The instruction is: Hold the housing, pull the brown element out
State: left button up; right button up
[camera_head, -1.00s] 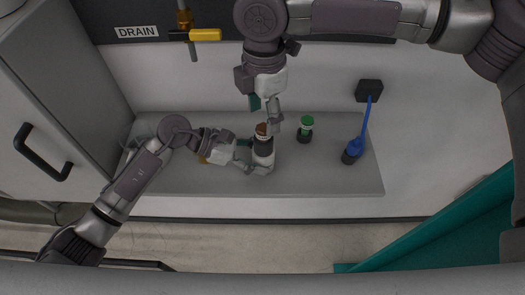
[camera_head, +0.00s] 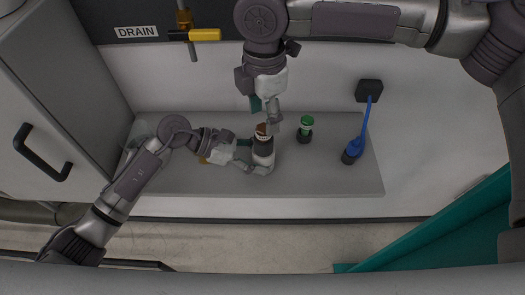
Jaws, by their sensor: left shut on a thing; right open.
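The housing (camera_head: 263,146) is a small upright cylinder, dark and pale, standing on the grey shelf (camera_head: 330,178). The brown element (camera_head: 262,128) shows at its top, seated in the housing. My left gripper (camera_head: 258,161) comes in from the left and is shut on the housing, low on its body. My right gripper (camera_head: 266,122) comes down from above and is open, with its fingers beside the brown element. Whether the fingers touch the element cannot be told. The gripper fingers hide parts of the housing.
A green-capped container (camera_head: 306,124) stands close to the right of the housing. A yellow-handled drain valve (camera_head: 205,35) is above. The shelf's right front is clear.

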aim_at(264, 128)
jog(key=shift+f, duration=1.7)
grip_shut()
jog(key=shift+r, duration=0.65)
jog(key=shift+r, duration=2.9)
pick_arm(q)
jog(key=o, duration=1.4)
jog(key=shift+r, duration=0.1)
